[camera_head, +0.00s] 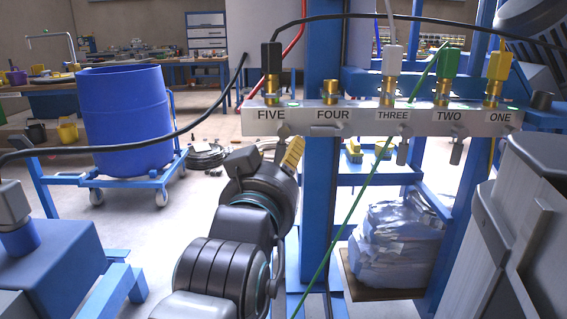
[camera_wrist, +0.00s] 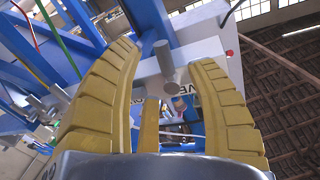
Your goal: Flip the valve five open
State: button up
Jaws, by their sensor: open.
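The grey manifold bar (camera_head: 350,117) carries valves labelled FIVE to ONE. Valve five (camera_head: 283,130) is at the left end, under a black hose connector (camera_head: 271,58); its handle is partly hidden by my gripper. My gripper (camera_head: 290,152) is just below it, with yellow finger parts showing. In the wrist view, my gripper (camera_wrist: 165,58) is open, its yellow fingers on either side of a grey cylindrical lever (camera_wrist: 163,58). The lever lies between the fingertips; I cannot tell whether either finger touches it.
Valve four's handle (camera_head: 328,130) lies sideways close to the right, while valve three's handle (camera_head: 403,151) hangs down. A blue post (camera_head: 321,200) stands behind the bar. A green hose (camera_head: 350,215) crosses diagonally right of my arm. A blue barrel (camera_head: 124,120) stands at the left.

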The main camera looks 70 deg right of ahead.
aim_at(283, 154)
jog(key=shift+w+d+b, duration=0.15)
jog(key=shift+d+b, duration=0.2)
jog(key=shift+d, duration=0.6)
jog(key=shift+w+d+b, duration=0.1)
jog(key=shift+d+b, duration=0.2)
jog(key=shift+d, duration=0.65)
jog(key=shift+c, duration=0.2)
grip_shut()
